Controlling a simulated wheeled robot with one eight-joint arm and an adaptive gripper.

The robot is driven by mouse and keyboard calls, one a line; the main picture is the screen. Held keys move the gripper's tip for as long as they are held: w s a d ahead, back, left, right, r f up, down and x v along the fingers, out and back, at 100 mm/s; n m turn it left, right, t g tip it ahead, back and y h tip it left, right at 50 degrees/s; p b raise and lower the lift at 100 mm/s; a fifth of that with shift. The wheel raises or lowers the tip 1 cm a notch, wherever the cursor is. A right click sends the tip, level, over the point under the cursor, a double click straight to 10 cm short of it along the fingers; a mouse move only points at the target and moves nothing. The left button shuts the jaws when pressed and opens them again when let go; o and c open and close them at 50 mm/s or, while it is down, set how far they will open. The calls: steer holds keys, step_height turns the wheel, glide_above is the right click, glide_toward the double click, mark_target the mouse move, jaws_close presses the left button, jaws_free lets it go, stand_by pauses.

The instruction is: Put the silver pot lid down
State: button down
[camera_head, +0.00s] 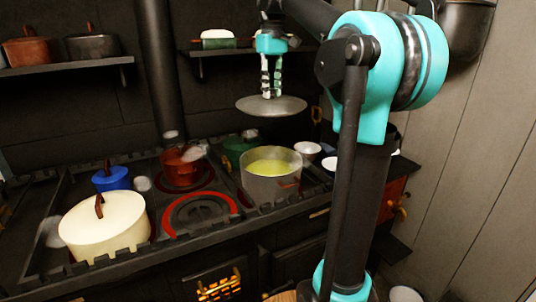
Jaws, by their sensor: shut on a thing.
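My gripper (271,75) points down and is shut on the silver pot lid (272,106) by the top of it. The lid is a wide, shallow grey disc, held roughly level in the air. In the picture it hangs above a grey pot (270,188) with yellow-green contents. A gap shows between the lid and the pot's rim, and the pot is uncovered. The lid's knob or handle is hidden between the fingers.
The pot stands on a black stove (250,215) with raised rails. A cream lidded pot (103,225), a blue pot (111,178), a red pot (183,166) and a green pot (236,150) stand nearby. A red-ringed burner (199,214) is bare. White bowls (307,148) sit right.

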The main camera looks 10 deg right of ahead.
steer(key=shift+w, duration=0.3)
steer(key=shift+f, duration=0.15)
step_height(320, 180, down, 19)
steer(key=shift+f, duration=0.2)
stand_by(0.4)
steer(key=shift+f, duration=0.15)
steer(key=c, duration=1.3)
jaws_free()
steer(key=shift+o, duration=0.2)
